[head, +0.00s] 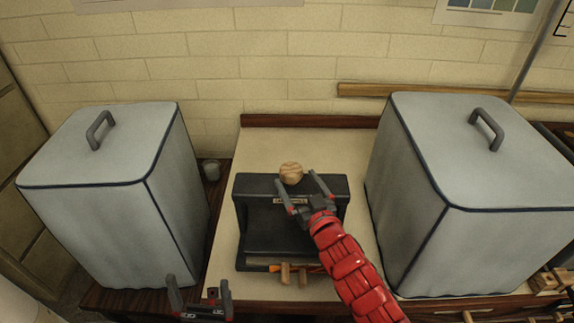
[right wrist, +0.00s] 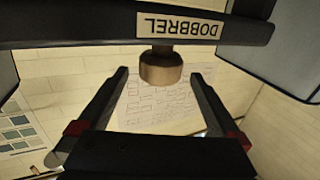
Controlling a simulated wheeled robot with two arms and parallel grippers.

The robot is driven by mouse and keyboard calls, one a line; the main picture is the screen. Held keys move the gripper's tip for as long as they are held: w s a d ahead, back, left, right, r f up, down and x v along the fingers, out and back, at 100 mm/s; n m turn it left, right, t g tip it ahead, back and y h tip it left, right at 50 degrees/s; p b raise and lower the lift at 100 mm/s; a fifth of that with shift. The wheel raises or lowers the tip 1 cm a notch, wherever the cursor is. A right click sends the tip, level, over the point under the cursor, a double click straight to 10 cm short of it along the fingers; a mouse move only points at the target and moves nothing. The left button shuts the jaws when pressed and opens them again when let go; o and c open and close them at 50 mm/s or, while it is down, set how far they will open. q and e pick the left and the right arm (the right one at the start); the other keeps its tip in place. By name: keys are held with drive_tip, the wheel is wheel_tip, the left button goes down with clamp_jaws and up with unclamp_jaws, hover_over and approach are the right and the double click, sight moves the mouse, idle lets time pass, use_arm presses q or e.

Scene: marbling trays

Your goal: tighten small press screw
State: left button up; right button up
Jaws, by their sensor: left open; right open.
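The small black press (head: 292,222) stands on the pale board in the middle. Its round wooden screw knob (head: 291,172) sits on top of the crossbar. In the right wrist view, which looks upside down, the knob (right wrist: 161,70) hangs from the crossbar (right wrist: 60,29) labelled DOBBREL. My right gripper (head: 295,178) is open over the crossbar, its fingertips on either side of the knob. In the right wrist view my right gripper (right wrist: 160,75) shows gaps on both sides of the knob. My left gripper (head: 198,282) is open and empty low at the table's front edge.
A large grey covered box (head: 100,210) stands left of the press and another (head: 470,230) stands right. The pale board (head: 305,140) is clear behind the press.

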sight(294, 164)
drive_tip(key=p+x, duration=0.1)
drive_tip(key=x, duration=0.6)
drive_tip(key=shift+w+a, duration=0.1)
drive_tip(key=shift+w, duration=0.1)
drive_tip(key=shift+c, duration=0.3)
drive_tip(key=c, duration=1.3)
drive_tip(key=shift+o, duration=0.2)
drive_tip(key=shift+f+b, duration=0.1)
drive_tip(key=shift+b, duration=0.25)
drive_tip(key=m+h+b, duration=0.2)
drive_tip(key=h+b, duration=0.1)
drive_tip(key=b, duration=0.3)
drive_tip(key=d+m+h+b, duration=0.1)
drive_tip(key=m+h+b, duration=0.1)
drive_tip(key=b, duration=0.5)
drive_tip(key=m+t+h+b, duration=0.1)
drive_tip(key=m+h+b, duration=0.1)
drive_tip(key=h+b, duration=0.2)
drive_tip(key=shift+d+f+h+b, duration=0.2)
drive_tip(key=shift+h+b, duration=0.1)
drive_tip(key=shift+b, duration=1.3)
drive_tip(key=shift+d+r+m+h+b, duration=0.15)
drive_tip(key=shift+m+h+b, duration=0.25)
drive_tip(key=shift+b, duration=0.15)
drive_tip(key=shift+r+h, duration=0.15)
drive_tip(key=shift+h, duration=0.15)
